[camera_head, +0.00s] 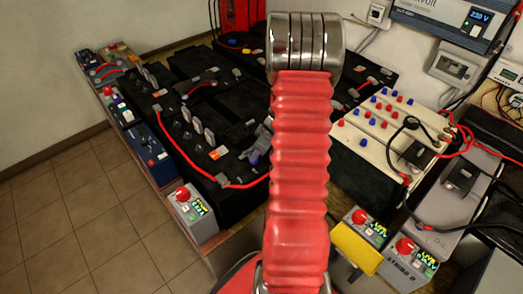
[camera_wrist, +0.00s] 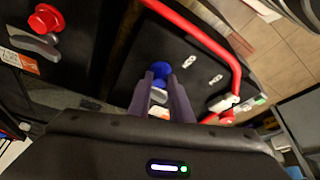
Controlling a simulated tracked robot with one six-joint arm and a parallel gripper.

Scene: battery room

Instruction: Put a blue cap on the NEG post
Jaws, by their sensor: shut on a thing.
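In the wrist view my gripper (camera_wrist: 161,84) is shut on a blue cap (camera_wrist: 161,70), which shows at the fingertips. It is over a black battery (camera_wrist: 205,65). A light metal piece (camera_wrist: 150,104) shows just beyond the fingers; I cannot tell whether the cap touches a post. In the head view part of my gripper (camera_head: 258,146) shows beside my red arm sleeve, over the black batteries; the sleeve hides much of that spot. No NEG label is readable. A red cap (camera_wrist: 46,19) sits on a terminal at the upper left in the wrist view.
A cream battery (camera_head: 357,147) at right bears several red and blue caps and a black cable. Red cables (camera_head: 182,152) arch over the black batteries. Small meters with red knobs (camera_head: 187,206) stand along the front. Tiled floor (camera_head: 75,225) is clear at left.

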